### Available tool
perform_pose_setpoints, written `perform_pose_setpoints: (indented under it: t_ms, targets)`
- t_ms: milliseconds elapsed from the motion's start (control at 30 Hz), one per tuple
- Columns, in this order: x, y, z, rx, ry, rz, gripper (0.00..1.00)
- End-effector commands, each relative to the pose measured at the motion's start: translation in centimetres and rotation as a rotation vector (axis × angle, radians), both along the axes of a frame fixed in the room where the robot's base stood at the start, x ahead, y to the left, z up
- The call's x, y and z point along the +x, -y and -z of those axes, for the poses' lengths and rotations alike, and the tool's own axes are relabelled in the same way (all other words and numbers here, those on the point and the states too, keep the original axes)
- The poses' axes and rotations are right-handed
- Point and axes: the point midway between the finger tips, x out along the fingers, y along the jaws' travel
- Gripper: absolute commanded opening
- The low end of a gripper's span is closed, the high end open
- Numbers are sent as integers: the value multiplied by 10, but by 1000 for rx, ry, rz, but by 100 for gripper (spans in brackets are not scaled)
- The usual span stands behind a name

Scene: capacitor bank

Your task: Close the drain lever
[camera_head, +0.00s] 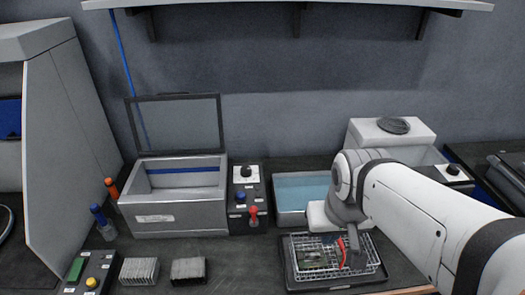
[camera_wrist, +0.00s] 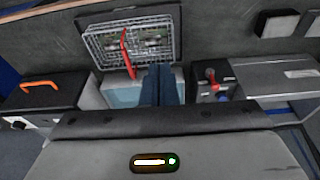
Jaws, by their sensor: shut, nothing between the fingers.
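A small red lever (camera_head: 253,214), which looks like the drain lever, stands on the dark control box (camera_head: 240,190) right of the steel tank. In the wrist view this red lever (camera_wrist: 213,83) shows right of my fingers, apart from them. I cannot tell its exact setting. My gripper (camera_head: 354,258) is over the wire basket at the right in the head view. Its fingers (camera_wrist: 160,84) are together and hold nothing in the wrist view. They are well away from the lever.
The open-lidded steel tank (camera_head: 178,215) stands left of the control box. A water basin (camera_head: 299,184) lies between the box and my arm. The wire basket (camera_head: 303,253) has a red handle (camera_head: 342,251). Two finned blocks (camera_head: 188,270) lie at the front.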

Motion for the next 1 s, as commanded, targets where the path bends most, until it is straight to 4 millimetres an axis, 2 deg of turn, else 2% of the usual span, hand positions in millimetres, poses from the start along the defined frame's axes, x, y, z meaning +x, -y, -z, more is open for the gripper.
perform_pose_setpoints:
  t_ms: [467, 633, 767, 900, 1000]
  targets:
    - [1, -1, 1, 7, -5, -1, 0]
    - [15, -17, 11, 115, -66, -24, 0]
    - [43, -33, 25, 303, -115, -37, 0]
    - [89, -41, 39, 529, -88, -27, 0]
    - [125, -38, 48, 660, -25, -2, 0]
